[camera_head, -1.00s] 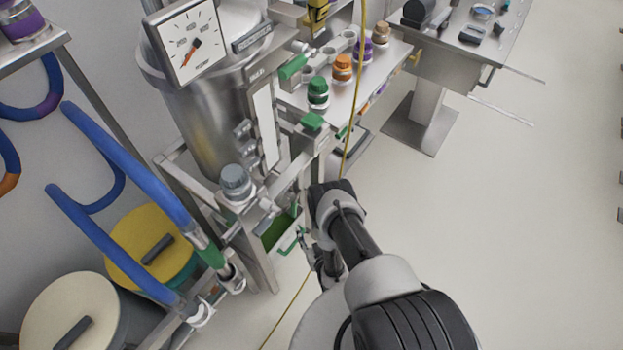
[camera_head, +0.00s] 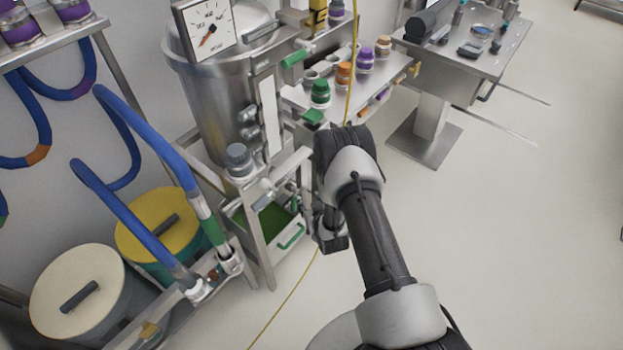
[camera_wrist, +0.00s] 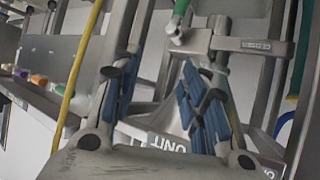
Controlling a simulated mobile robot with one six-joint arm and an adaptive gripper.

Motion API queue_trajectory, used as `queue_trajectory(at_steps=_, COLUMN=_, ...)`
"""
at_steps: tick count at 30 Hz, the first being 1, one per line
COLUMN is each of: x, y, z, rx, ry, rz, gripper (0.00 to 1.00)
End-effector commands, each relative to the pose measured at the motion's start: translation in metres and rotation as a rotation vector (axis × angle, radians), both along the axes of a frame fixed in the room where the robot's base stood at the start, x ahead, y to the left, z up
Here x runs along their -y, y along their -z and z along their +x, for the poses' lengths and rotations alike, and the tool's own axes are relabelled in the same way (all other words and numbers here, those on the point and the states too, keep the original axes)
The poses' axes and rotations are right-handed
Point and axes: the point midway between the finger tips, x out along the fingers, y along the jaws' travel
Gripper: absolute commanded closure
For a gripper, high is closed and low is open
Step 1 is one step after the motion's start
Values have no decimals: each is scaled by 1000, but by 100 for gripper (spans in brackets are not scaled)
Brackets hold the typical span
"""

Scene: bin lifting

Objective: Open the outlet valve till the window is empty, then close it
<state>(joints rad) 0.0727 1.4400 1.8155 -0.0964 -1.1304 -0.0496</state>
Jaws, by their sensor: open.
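A steel tank (camera_head: 210,110) stands left of my arm in the head view. A narrow pale window (camera_head: 269,112) runs down its front; its level cannot be read.
A bin (camera_head: 287,250) with green contents sits low in the steel frame. A gauge (camera_head: 207,28) tops the tank. A bench (camera_head: 391,75) with capped bottles and a yellow cable (camera_head: 352,70) lie beyond. Blue hoses (camera_head: 130,215) and drums are left. The right floor is clear.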

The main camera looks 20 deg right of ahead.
Motion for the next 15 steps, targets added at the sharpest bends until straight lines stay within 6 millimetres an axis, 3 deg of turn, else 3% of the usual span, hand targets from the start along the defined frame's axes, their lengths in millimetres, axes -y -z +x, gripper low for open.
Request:
queue_trajectory(at_steps=6, x=2, y=-44, z=23, rx=-35, ry=2, rz=-7, gripper=60)
queue_trajectory(at_steps=15, x=3, y=-100, z=38, rx=-88, ry=8, rz=-16, gripper=60)
